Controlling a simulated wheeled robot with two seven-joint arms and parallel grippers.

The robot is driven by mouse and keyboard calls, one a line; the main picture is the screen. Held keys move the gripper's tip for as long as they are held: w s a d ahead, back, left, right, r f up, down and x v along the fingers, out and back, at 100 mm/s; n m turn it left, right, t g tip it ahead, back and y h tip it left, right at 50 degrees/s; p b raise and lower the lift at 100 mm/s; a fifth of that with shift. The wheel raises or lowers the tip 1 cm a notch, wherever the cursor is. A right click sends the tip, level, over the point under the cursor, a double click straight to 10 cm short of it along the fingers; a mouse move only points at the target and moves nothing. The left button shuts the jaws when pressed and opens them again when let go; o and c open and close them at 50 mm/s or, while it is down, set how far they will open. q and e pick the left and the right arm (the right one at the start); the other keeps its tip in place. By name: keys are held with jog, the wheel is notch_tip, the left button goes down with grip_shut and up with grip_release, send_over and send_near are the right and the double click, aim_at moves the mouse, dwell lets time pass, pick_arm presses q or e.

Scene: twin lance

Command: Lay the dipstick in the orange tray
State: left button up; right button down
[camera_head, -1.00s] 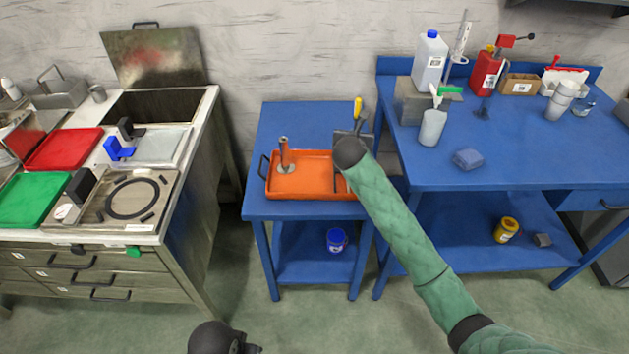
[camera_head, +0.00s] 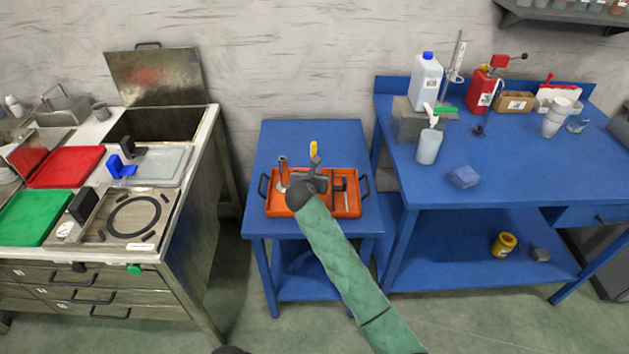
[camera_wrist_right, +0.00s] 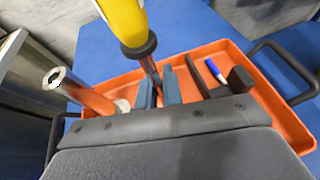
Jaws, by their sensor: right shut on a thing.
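The dipstick has a yellow handle (camera_head: 313,149) with a dark collar. In the right wrist view the yellow handle (camera_wrist_right: 122,22) rises at upper left, with a thin metal rod below its collar. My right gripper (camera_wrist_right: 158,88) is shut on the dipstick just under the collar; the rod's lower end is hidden. The orange tray (camera_head: 352,212) lies on the small blue table. In the head view my right gripper (camera_head: 314,176) is over the tray's middle, the handle standing up behind it. My left gripper does not show clearly.
The small table (camera_head: 275,142) is bare behind the tray.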

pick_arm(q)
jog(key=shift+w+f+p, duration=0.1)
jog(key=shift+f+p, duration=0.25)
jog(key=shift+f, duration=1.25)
pick_arm(e)
jog(key=shift+f, duration=1.8)
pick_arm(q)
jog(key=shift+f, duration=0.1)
pick_arm(e)
jog(key=c, duration=1.5)
grip_release()
jog(key=shift+f, duration=0.1)
jog(key=shift+c, duration=0.2)
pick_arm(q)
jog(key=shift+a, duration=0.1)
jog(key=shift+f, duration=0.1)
pick_arm(e)
jog(key=b+v, duration=0.1)
jog(key=v, duration=1)
jog(key=shift+w+b, duration=0.1)
jog(key=shift+b, duration=0.2)
jog(key=shift+s+r, duration=0.35)
jog(key=shift+s, duration=0.15)
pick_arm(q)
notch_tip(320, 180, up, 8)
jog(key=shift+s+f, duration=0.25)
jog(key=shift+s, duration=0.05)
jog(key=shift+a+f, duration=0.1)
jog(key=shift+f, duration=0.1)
